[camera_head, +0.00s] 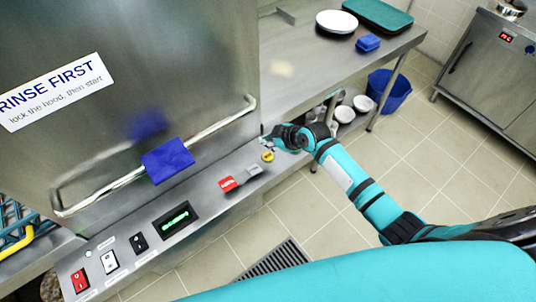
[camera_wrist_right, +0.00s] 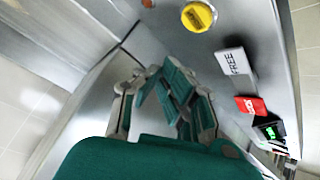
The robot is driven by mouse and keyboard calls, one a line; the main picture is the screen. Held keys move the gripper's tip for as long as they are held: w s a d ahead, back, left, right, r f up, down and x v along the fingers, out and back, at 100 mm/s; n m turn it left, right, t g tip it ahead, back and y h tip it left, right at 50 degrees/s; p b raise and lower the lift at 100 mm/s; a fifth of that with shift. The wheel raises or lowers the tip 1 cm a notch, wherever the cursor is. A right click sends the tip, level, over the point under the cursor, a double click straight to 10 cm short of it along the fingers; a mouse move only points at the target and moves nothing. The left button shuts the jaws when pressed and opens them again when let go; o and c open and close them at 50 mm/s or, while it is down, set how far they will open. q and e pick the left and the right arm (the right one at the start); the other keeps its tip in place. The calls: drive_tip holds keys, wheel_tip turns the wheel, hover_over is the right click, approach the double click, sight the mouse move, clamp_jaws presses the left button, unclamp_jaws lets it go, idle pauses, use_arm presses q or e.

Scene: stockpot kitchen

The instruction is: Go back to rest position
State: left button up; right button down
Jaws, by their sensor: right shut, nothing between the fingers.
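My right gripper (camera_head: 270,139) shows in the head view at the right end of the machine's front panel, beside a round yellow knob (camera_head: 267,156). In the right wrist view its fingers (camera_wrist_right: 165,85) are together with nothing between them, in front of the metal panel. The yellow knob (camera_wrist_right: 198,16) is also at the top of the wrist view, apart from the fingers. My right arm reaches in from the right edge of the head view. My left gripper is in neither view.
The steel hood (camera_head: 190,60) has a long bar handle with a blue block (camera_head: 167,160). Red and grey switches (camera_head: 228,183) sit on the panel. A counter (camera_head: 300,75) holds a white plate (camera_head: 337,22), a blue sponge (camera_head: 368,43) and a green tray (camera_head: 378,15). The tiled floor (camera_head: 420,150) has free room.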

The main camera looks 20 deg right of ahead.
idle(0.5)
drive_tip(key=shift+m+g, duration=0.4)
drive_tip(key=shift+g, duration=0.3)
drive_tip(key=s, duration=0.2)
drive_tip(key=s+a, duration=0.1)
drive_tip(key=s, duration=0.1)
drive_tip(key=s+a+f, duration=0.1)
drive_tip(key=s, duration=0.2)
drive_tip(key=shift+a+f, duration=0.1)
drive_tip(key=shift+a, duration=0.05)
drive_tip(key=s+d+r+m+g+h, duration=0.1)
drive_tip(key=s+d+r+m, duration=0.15)
drive_tip(key=s, duration=0.65)
drive_tip(key=s+d+r+m+g+h, duration=0.1)
drive_tip(key=s+r+m+h, duration=0.15)
drive_tip(key=s, duration=0.55)
drive_tip(key=s+d+r+m+g+h, duration=0.1)
drive_tip(key=s+d+r+m, duration=0.15)
drive_tip(key=s, duration=0.65)
wheel_tip(320, 180, down, 31)
drive_tip(key=s+g+b, duration=0.1)
drive_tip(key=b, duration=0.3)
drive_tip(key=s+d+f+g+b, duration=0.1)
drive_tip(key=s+d+f+b, duration=0.1)
drive_tip(key=s+f, duration=1.4)
wheel_tip(320, 180, down, 3)
drive_tip(key=shift+s+d+f+g+b, duration=0.1)
drive_tip(key=shift+s+d+g+b, duration=0.25)
drive_tip(key=shift+b, duration=0.3)
